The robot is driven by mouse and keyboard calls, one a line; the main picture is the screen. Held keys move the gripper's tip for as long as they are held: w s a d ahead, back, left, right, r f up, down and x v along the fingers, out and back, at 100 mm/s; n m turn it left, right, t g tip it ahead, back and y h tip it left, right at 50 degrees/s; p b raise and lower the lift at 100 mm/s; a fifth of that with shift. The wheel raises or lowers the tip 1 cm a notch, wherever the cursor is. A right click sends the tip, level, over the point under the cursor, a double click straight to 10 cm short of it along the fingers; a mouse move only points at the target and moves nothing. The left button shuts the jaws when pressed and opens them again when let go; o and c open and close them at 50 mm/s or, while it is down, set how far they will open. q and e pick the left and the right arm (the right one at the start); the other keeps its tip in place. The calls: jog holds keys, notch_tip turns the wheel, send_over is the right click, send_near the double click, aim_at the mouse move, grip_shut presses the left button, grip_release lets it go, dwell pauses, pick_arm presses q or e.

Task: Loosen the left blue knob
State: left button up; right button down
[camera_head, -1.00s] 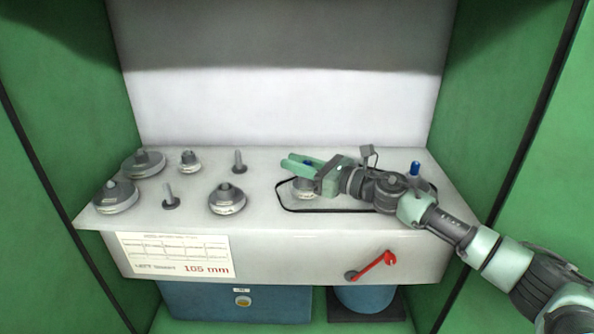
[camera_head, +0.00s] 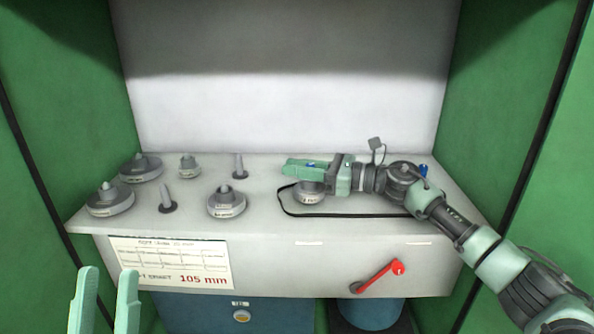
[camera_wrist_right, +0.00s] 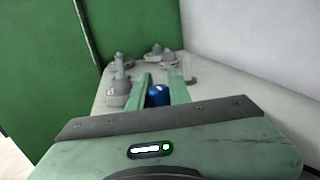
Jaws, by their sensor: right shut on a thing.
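The left blue knob (camera_head: 311,165) shows only in part between the green fingers of my right gripper (camera_head: 286,168), above a grey round spool. In the right wrist view the blue knob (camera_wrist_right: 158,95) sits between the two fingers (camera_wrist_right: 161,78), which are shut on it. A second blue knob (camera_head: 423,170) stands behind my right arm at the right end of the bench. My left gripper (camera_head: 108,270) is at the lower left, open and empty, in front of the bench and away from the knobs.
The white bench (camera_head: 262,218) carries several grey weights, one of them a disc (camera_head: 226,203), and grey pegs (camera_head: 165,198) on the left. A black belt (camera_head: 290,212) loops around the spool. A red lever (camera_head: 380,275) and a label (camera_head: 170,262) are on the front. Green walls close both sides.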

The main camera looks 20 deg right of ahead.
jog(key=shift+r, duration=0.15)
jog(key=c, duration=1.3)
grip_release()
